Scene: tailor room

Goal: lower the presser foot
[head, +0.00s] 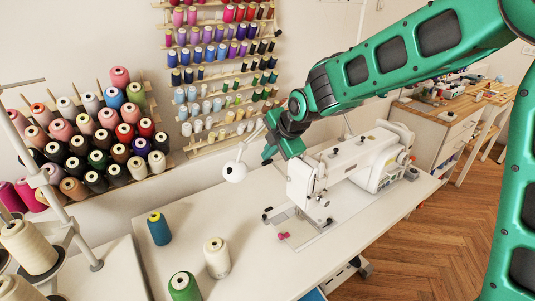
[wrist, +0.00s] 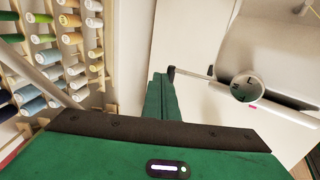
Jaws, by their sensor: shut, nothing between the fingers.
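The white sewing machine (head: 345,165) stands on the white table, its needle end toward the front left. The presser foot area under its head is too small to tell whether the foot is up or down. My gripper (head: 268,155) is behind the left end of the machine's head, pointing down and left. In the wrist view my gripper's fingers (wrist: 161,92) are together and empty. A thin metal lever (wrist: 192,74) with a dark tip reaches from the machine side to just beside the fingertips. I cannot tell whether they touch.
A white lamp (head: 235,172) stands close left of my gripper. Thread spools (head: 125,133) fill wall racks behind. A blue spool (head: 158,229), a cream spool (head: 216,257) and a green spool (head: 184,287) stand on the table (head: 250,265). The table between them and the machine is mostly clear.

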